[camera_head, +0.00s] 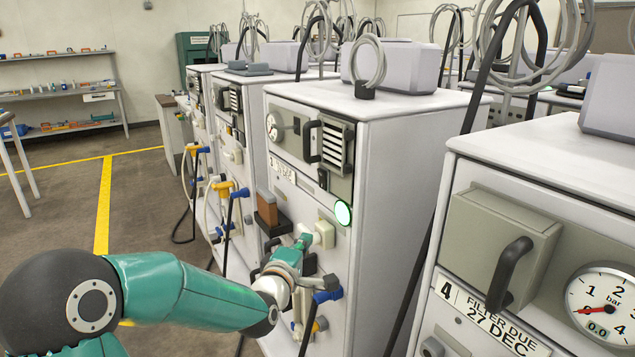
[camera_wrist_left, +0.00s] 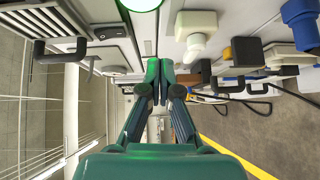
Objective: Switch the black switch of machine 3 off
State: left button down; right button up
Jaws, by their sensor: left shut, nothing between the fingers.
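Machine 3 (camera_head: 400,160) is the tall white cabinet in the middle of the head view, beside the machine labelled 4. A round green lamp (camera_head: 343,213) glows on its front and also shows at the top of the left wrist view (camera_wrist_left: 122,14). A small dark part (camera_head: 323,179) above the lamp may be the black switch; I cannot tell its position. My left gripper (camera_head: 304,240) is shut and empty, close to the front panel below the lamp; whether it touches is unclear. Its fingertips meet in the wrist view (camera_wrist_left: 160,66). My right gripper is not in view.
A cream block (camera_head: 325,234) and a brown-and-black block (camera_head: 268,210) stick out near my left gripper. A blue connector (camera_head: 327,296) with a black hose is below. Machine 4 (camera_head: 515,210) stands close at the right. Open floor (camera_head: 60,210) lies at the left.

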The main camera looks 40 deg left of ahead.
aim_at(322, 180)
pick_arm(q)
notch_tip(322, 180, up, 8)
jog(key=s+a+n+t+y, duration=0.1)
jog(key=s+a+n+y, duration=0.1)
jog(key=a, duration=0.1)
jog(key=shift+s+f+n, duration=0.15)
jog(key=shift+f+n, duration=0.1)
jog(key=shift+n, duration=0.05)
jog(key=w+d+p+x, duration=0.1)
jog(key=p+x, duration=0.3)
jog(key=x, duration=0.8)
jog(key=shift+w+d, duration=0.55)
jog(key=shift+d, duration=0.1)
jog(key=shift+r, duration=0.1)
